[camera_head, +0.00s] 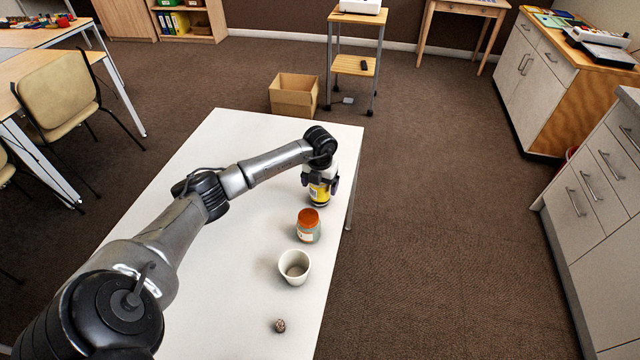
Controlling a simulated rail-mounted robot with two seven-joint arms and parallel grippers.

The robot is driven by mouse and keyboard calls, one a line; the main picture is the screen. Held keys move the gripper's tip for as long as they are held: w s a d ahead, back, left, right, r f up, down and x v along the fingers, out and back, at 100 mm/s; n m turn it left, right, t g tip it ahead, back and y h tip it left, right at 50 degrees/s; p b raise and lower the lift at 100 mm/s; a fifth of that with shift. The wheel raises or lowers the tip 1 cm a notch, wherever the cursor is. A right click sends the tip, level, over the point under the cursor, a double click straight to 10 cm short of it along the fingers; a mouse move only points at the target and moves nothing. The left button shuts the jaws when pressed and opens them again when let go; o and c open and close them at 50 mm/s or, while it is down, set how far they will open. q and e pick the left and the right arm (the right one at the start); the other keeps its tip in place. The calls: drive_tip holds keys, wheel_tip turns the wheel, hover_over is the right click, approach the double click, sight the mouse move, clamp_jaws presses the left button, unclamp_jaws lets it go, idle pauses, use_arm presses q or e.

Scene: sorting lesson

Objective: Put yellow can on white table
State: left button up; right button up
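The yellow can (320,196) is upright at the right side of the white table (225,140), near its far right corner. My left gripper (320,186) points down over it, with a dark finger close against each side. It looks shut on the can, and the upper part of the can is hidden by the gripper. The can's base appears at or very near the tabletop; I cannot tell if it touches. My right gripper is not in view.
A cardboard box (294,96) stands on the floor behind. The table's far left part is clear.

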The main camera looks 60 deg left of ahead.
use_arm(q)
drive_tip(key=shift+o, duration=0.4)
drive_tip(key=shift+r, duration=0.1)
drive_tip(key=shift+r, duration=0.35)
wheel_tip(320, 180, up, 12)
drive_tip(key=p, duration=0.2)
drive_tip(key=shift+f+p, duration=0.25)
drive_tip(key=shift+p, duration=0.1)
